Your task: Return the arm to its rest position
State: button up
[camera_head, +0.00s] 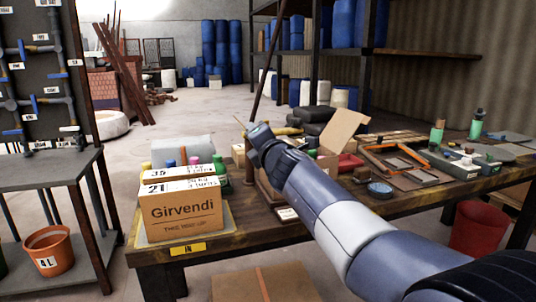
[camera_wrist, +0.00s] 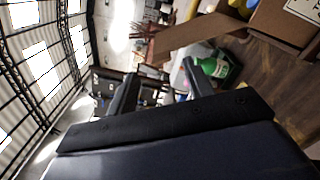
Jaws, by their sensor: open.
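My arm (camera_head: 345,225) reaches from the lower right of the head view up and left over the wooden table. Its end is above the table, just right of the Girvendi box; the fingers are hard to make out there. In the wrist view my gripper (camera_wrist: 160,68) has its two dark fingers apart, with nothing held between them. A green bottle (camera_wrist: 214,67) shows beyond the right finger. The wrist view is tilted, with the roof windows on its left.
The Girvendi box (camera_head: 182,207) stands on the table (camera_head: 240,222) at its left end. An open cardboard box (camera_head: 343,130) stands behind the arm. Trays and tools lie to the right. A pipe rack (camera_head: 40,85) stands at left, with an orange bucket (camera_head: 48,250) below. A red bin (camera_head: 478,228) is at right.

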jog(key=p+x, duration=0.1)
jog(key=x, duration=0.4)
jog(key=shift+s, duration=0.1)
dwell(0.3)
jog(key=b+v, duration=0.2)
jog(key=v, duration=0.9)
jog(key=d+p+x, duration=0.1)
jog(key=p+x, duration=0.2)
jog(key=x, duration=0.8)
jog(key=w+d+r+m+p, duration=0.2)
jog(key=w+d+m+p, duration=0.2)
jog(key=d+m+p, duration=0.6)
jog(key=w+d+f+m+p, duration=0.2)
jog(key=d+f+m+p, duration=0.5)
jog(key=m+p, duration=0.1)
jog(key=shift+d+f+m, duration=0.2)
jog(key=shift+f+m, duration=0.05)
jog(key=shift+m, duration=0.55)
jog(key=shift+a+p, duration=0.1)
jog(key=shift+p, duration=0.2)
